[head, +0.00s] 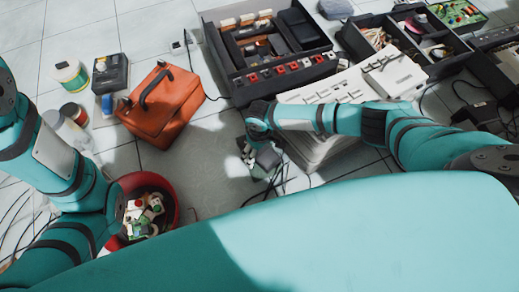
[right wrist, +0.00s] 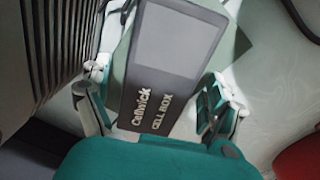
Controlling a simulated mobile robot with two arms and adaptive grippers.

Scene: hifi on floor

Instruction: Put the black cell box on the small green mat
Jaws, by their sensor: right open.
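The black cell box (right wrist: 168,65), with pale "CELL BOX" lettering and a grey panel, lies between the fingers of my right gripper (right wrist: 160,112) in the right wrist view. The gripper is open, with a finger on each side of the box; contact is not clear. A grey-green flat square (right wrist: 236,42), possibly the small green mat, shows beneath or behind the box, partly hidden by it. In the head view my right gripper (head: 250,156) is low beside the beige console, with the box (head: 268,157) partly showing. My left arm is folded at the left; its gripper is not visible.
A beige console stack (head: 318,148) stands right beside my right gripper. A red bin (head: 172,200) with loose parts and an orange bag (head: 165,105) are to the left. Dark parts trays (head: 262,80) lie behind. Cables run over the floor; grey floor left of the gripper is clear.

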